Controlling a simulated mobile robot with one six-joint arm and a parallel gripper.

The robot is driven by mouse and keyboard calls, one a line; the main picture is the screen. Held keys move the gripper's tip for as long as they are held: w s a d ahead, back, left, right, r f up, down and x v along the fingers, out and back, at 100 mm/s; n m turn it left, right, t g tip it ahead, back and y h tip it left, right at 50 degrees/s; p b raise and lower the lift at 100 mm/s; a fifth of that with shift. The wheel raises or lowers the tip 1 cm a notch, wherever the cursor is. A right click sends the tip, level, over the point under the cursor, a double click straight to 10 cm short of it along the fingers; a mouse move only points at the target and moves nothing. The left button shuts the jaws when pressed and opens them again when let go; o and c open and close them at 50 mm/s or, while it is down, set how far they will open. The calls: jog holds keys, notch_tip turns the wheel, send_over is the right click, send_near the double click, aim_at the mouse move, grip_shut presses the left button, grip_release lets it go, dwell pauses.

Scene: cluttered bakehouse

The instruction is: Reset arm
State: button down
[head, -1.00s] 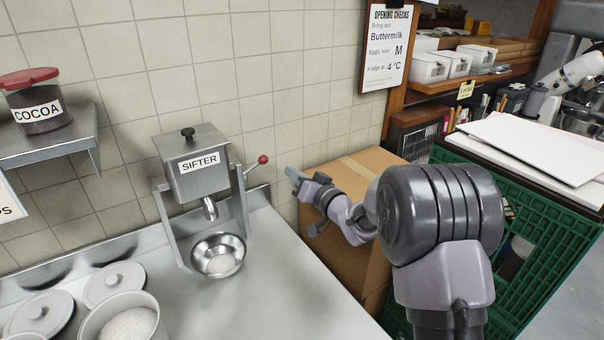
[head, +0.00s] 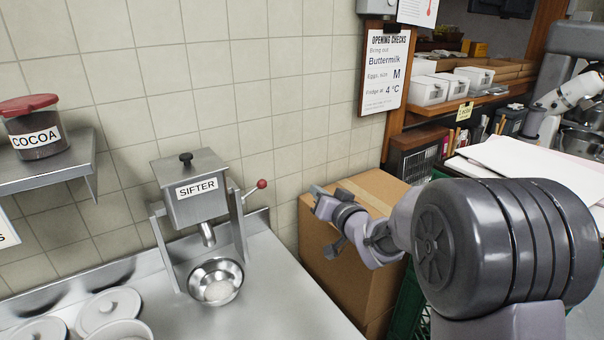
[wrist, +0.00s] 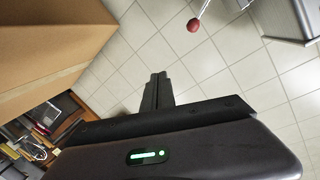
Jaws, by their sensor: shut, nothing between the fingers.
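My gripper (head: 318,192) is in front of the cardboard box in the head view, to the right of the sifter, with its fingers pointing left. In the wrist view its fingers (wrist: 157,80) are together and hold nothing. My arm reaches in from the right and is bent, with its large dark joint at the right. The gripper is apart from the sifter's red-knobbed lever (head: 261,184), which also shows in the wrist view (wrist: 194,25).
The sifter (head: 197,196) stands on the steel counter (head: 275,300) with a metal bowl (head: 216,281) under its spout. The cardboard box (head: 372,290) is close behind my gripper. A cocoa jar (head: 38,140) sits on a left shelf. White papers (head: 520,162) lie at right.

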jog(key=s+d+r+m+g+h, duration=0.1)
jog(key=s+d+r+m+h, duration=0.15)
jog(key=s+d, duration=0.35)
jog(key=s+d+r+m+g+h, duration=0.1)
jog(key=s+d+r+h, duration=0.25)
jog(key=s, duration=0.45)
jog(key=s+a+f+g, duration=0.1)
jog(key=s+f+g, duration=0.1)
jog(key=s, duration=0.7)
jog(key=s+a+f+g+y, duration=0.1)
jog(key=s+f+g, duration=0.1)
jog(key=s, duration=0.8)
jog(key=s+f+g, duration=0.3)
jog(key=s, duration=0.6)
jog(key=shift+s+a+f+b, duration=0.25)
jog(key=shift+a+f+b, duration=0.1)
jog(key=shift+a+b, duration=0.1)
jog(key=shift+m, duration=0.25)
